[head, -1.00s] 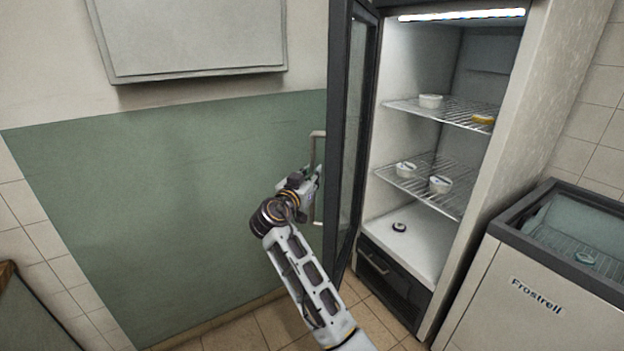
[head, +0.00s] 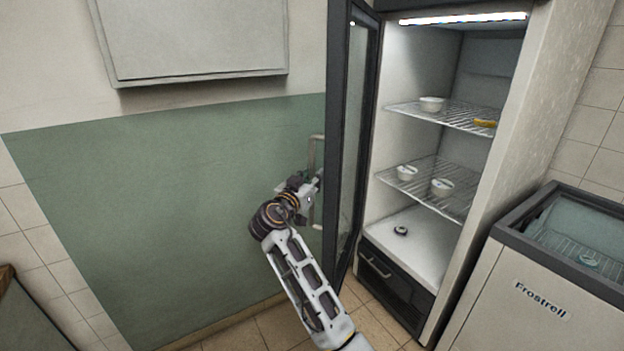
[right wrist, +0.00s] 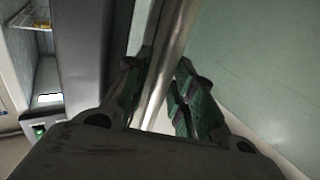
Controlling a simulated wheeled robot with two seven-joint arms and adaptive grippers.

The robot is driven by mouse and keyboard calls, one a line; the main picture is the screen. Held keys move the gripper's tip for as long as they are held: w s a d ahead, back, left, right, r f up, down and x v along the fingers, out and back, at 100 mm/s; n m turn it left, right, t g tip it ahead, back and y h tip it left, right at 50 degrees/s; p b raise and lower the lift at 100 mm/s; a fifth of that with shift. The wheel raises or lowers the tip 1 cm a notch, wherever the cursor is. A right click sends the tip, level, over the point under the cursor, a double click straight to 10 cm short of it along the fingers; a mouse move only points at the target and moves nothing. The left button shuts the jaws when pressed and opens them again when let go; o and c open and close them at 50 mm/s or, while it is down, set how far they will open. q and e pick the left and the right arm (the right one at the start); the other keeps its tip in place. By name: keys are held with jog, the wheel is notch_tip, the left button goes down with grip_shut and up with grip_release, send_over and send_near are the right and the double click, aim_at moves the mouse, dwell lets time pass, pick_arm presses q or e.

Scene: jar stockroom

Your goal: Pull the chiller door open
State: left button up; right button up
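The chiller door (head: 347,150) stands wide open, swung out to the left of the lit chiller cabinet (head: 420,225). Its upright bar handle (head: 317,153) is on the door's far left face. My right gripper (head: 316,186) is at the lower half of this handle. In the right wrist view the handle (right wrist: 168,65) runs between the two fingers of my right gripper (right wrist: 160,95). The fingers are spread, with a gap visible between the bar and the right finger. My left gripper is not in view.
White tubs (head: 432,104) and a yellow item (head: 484,123) sit on the wire shelves inside. A small dark round item (head: 400,230) lies on the cabinet floor. A chest freezer (head: 540,290) stands at the right. The green wall (head: 180,200) is behind my right arm.

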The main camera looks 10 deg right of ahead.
aim_at(310, 146)
jog(key=shift+r, duration=0.1)
jog(key=shift+r, duration=5.15)
jog(key=shift+w+f, duration=0.1)
jog(key=shift+f, duration=0.2)
jog(key=shift+a, duration=0.15)
jog(key=shift+a, duration=0.1)
